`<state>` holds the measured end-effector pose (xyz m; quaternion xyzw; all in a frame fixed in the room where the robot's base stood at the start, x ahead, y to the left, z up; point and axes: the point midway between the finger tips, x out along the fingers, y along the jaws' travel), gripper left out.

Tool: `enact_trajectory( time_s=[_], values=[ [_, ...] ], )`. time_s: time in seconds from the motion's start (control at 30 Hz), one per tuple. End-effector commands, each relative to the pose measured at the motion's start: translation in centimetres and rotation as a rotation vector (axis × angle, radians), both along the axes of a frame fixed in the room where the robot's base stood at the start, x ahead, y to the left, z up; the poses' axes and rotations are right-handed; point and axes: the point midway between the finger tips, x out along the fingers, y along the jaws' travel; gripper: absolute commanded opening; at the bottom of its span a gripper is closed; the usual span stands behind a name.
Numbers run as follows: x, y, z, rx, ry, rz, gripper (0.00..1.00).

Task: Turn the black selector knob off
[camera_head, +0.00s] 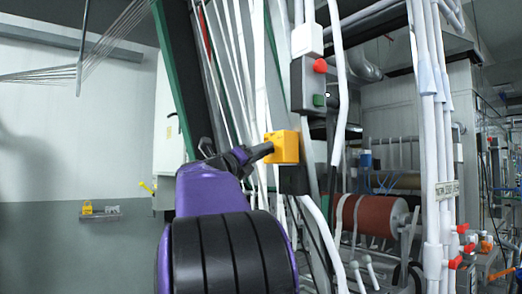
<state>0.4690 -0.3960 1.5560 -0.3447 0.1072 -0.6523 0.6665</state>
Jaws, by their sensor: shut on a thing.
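A yellow box (284,147) is mounted on the upright of the machine, near the middle of the view. My gripper (262,151) reaches to its left face from the lower left and is shut on the black selector knob there. The knob is small and dark like the fingers and mostly hidden by them, so its angle cannot be read. My purple and black arm fills the lower middle of the view.
A grey control box with a red button (320,66) and a green button (319,100) sits just above. A black box (294,180) is just below. White webbing straps and pipes run close by. A reddish roller (375,216) stands behind to the right.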

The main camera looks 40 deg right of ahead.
Motion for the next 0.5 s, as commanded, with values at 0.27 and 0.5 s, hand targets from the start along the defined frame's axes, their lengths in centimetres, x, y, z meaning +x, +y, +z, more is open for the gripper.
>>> enact_trajectory(
  time_s=[0.27,0.5],
  values=[
    [-0.12,-0.01,0.17,0.014,0.111,0.0,0.0],
    [-0.11,-0.02,0.04,0.018,0.142,-0.001,0.0]
  ],
)
